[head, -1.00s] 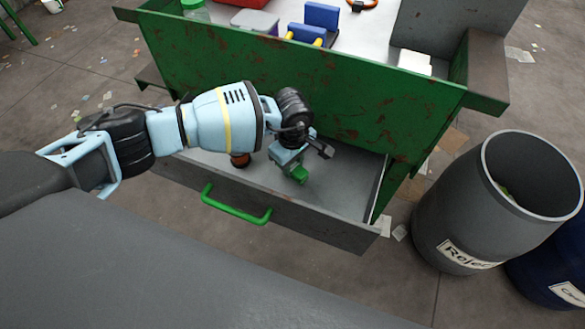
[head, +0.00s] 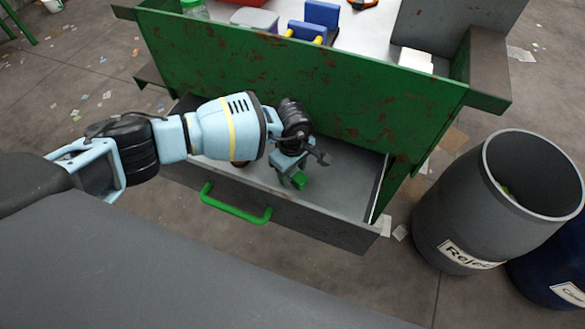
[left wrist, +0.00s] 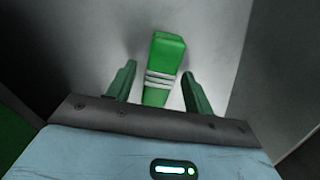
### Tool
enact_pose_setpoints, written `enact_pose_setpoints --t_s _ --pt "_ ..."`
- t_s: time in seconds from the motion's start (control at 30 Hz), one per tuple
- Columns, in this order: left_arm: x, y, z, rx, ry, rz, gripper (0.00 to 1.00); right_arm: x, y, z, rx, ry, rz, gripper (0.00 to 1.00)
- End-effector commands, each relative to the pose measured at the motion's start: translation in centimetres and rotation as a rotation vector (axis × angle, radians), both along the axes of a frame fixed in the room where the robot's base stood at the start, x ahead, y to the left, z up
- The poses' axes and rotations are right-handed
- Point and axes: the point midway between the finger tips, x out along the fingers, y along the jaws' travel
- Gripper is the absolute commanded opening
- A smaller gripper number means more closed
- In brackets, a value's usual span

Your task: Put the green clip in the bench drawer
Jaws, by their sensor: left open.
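The bench drawer (head: 340,205) is pulled open below the green bench, with a green handle (head: 236,206) on its front. The green clip (head: 299,181) is inside the drawer, low over its floor. In the left wrist view the clip (left wrist: 166,55) is a green block with pale stripes, lying between my left gripper's fingers. My left gripper (left wrist: 157,85) is open, with a visible gap on each side of the clip. In the head view the left gripper (head: 291,176) reaches down into the drawer. My right gripper is not in view.
A brown round item (head: 240,163) in the drawer is mostly hidden behind my arm. Blue blocks (head: 321,14) and a grey-lidded box (head: 255,20) stand on the bench top. A grey Reject bin (head: 460,215) stands right of the drawer. The drawer's right part is clear.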

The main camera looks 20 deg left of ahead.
Motion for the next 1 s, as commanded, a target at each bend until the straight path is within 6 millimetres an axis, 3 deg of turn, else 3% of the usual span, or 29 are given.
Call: enact_pose_setpoints --t_s 0.23,0.7,1.0 --pt "0.1 0.0 1.3 0.000 -0.003 0.000 0.52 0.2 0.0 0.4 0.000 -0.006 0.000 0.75" --pt "0.1 0.0 10.1 -0.001 -0.003 -0.001 0.52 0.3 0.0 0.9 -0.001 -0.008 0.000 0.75" --pt "0.0 0.0 12.3 0.000 0.000 0.000 0.52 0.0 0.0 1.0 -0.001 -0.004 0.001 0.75"
